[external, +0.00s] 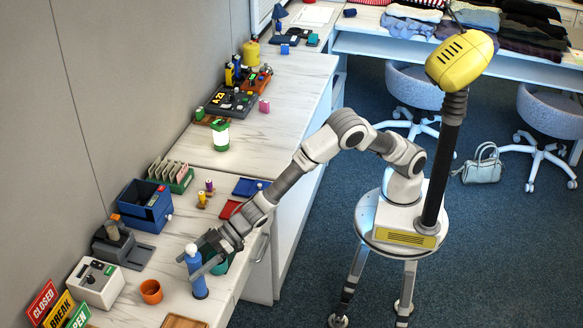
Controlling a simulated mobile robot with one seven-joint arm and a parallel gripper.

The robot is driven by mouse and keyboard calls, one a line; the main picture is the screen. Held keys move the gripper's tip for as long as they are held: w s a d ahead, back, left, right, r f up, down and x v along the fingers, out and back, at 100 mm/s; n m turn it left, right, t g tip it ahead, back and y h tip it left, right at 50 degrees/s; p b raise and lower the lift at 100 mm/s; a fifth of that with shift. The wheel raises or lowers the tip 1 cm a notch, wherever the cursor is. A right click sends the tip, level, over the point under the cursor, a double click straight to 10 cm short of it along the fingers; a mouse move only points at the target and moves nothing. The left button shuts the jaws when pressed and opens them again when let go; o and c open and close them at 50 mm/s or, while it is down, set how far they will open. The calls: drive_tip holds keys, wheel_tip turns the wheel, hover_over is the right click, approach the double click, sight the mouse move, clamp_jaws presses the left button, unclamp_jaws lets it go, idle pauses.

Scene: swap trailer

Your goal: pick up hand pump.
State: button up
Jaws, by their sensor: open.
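A blue upright bottle-like thing with a pale rounded top, which looks like the hand pump (199,288), stands on the counter (222,300) near its front edge in the external view. My gripper (190,266) is open. It reaches down to the left, and its fingers are at the upper part of the blue bottle, overlapping it in the picture. I cannot tell whether the fingers touch it. A teal cup-like thing (219,267) is partly hidden behind my gripper.
An orange cup (151,291) stands left of the bottle. A wooden tray (184,321) lies at the front. A white box device (97,283), a grey machine (121,247) and a blue bin (146,206) line the wall. Red and blue folders (249,187) lie behind my gripper.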

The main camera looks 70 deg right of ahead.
drive_tip(key=shift+x, duration=1.05)
drive_tip(key=shift+c, duration=0.4)
clamp_jaws()
drive_tip(key=shift+r, duration=0.1)
